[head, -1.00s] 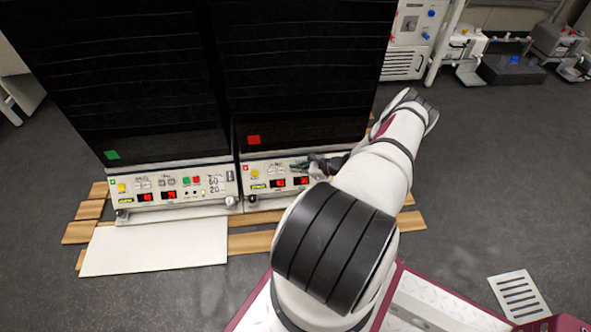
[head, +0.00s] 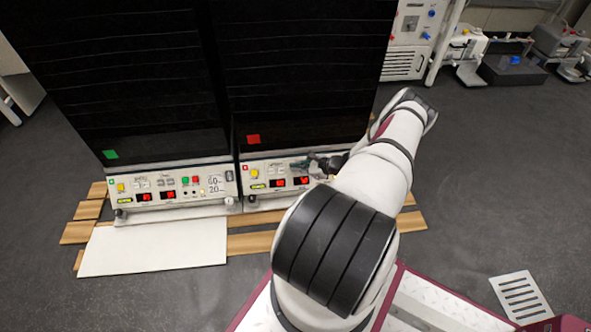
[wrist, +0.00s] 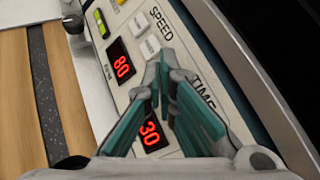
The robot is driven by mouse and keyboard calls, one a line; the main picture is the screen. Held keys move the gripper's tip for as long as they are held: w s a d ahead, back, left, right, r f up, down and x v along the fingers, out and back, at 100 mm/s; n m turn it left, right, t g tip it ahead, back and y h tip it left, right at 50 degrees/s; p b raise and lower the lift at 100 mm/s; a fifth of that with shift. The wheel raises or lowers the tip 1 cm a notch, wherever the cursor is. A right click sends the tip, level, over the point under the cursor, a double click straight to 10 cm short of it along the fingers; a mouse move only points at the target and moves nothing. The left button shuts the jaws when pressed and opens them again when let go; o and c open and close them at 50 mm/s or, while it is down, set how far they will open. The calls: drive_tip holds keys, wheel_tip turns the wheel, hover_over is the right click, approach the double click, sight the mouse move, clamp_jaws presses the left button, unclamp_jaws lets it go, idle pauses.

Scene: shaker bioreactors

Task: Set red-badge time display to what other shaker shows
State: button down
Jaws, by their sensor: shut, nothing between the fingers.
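The red-badge shaker (head: 253,139) is the right one of two dark cabinets in the head view. In the wrist view its SPEED display (wrist: 121,63) reads 80 and its TIME display (wrist: 151,130) reads 30. The TIME buttons are hidden behind my fingers. My gripper (head: 306,164) is shut and empty, with its teal fingertips (wrist: 164,72) over the panel near the TIME label; I cannot tell whether they touch it. The other shaker (head: 110,154) has a green badge. Its right-hand red display (head: 168,195) is too small to read surely.
Both shakers stand on wooden slats (head: 250,243). A white board (head: 150,250) lies before the left one. Two white SPEED buttons (wrist: 145,36) sit beside my fingers.

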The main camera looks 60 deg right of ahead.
drive_tip(key=shift+w+d+f, duration=0.2)
drive_tip(key=shift+f, duration=0.1)
idle(0.4)
drive_tip(key=shift+r, duration=0.1)
drive_tip(key=shift+s+a+r+p, duration=0.4)
drive_tip(key=shift+a+r+p, duration=0.1)
drive_tip(key=shift+p, duration=0.3)
drive_tip(key=s+a+r+p, duration=0.1)
drive_tip(key=p, duration=0.1)
drive_tip(key=s+a+r+p, duration=0.1)
drive_tip(key=r+p, duration=0.1)
drive_tip(key=p, duration=0.1)
drive_tip(key=shift+s+a+r, duration=0.15)
drive_tip(key=shift+s+a, duration=0.05)
drive_tip(key=shift+a, duration=0.2)
idle(1.9)
